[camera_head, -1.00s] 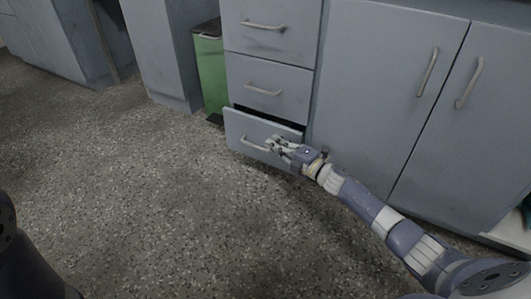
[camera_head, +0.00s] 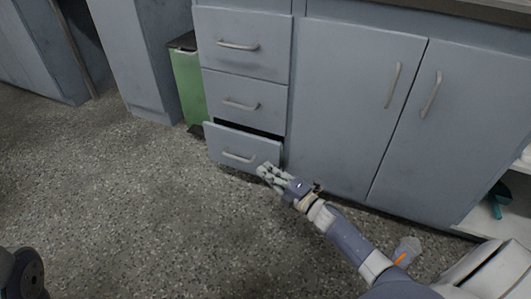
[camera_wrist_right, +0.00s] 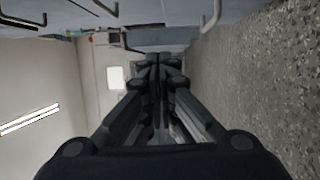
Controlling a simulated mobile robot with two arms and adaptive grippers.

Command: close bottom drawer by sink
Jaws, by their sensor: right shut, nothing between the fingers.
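The bottom drawer (camera_head: 238,150) is the lowest of a stack of three grey drawers in the head view. It stands partly open, with a dark gap along its top edge. Its metal handle (camera_head: 238,158) is on the front. My right gripper (camera_head: 265,170) is shut and empty, at the lower right corner of the drawer front; I cannot tell if it touches. In the right wrist view the closed fingers (camera_wrist_right: 158,62) point forward with nothing between them. My left gripper is out of view.
Two closed drawers, the middle one (camera_head: 243,102) and the top one (camera_head: 241,45), sit above. Cupboard doors (camera_head: 355,100) with handles are to the right. A green bin (camera_head: 188,85) stands left of the drawers. The speckled floor (camera_head: 130,210) in front is clear.

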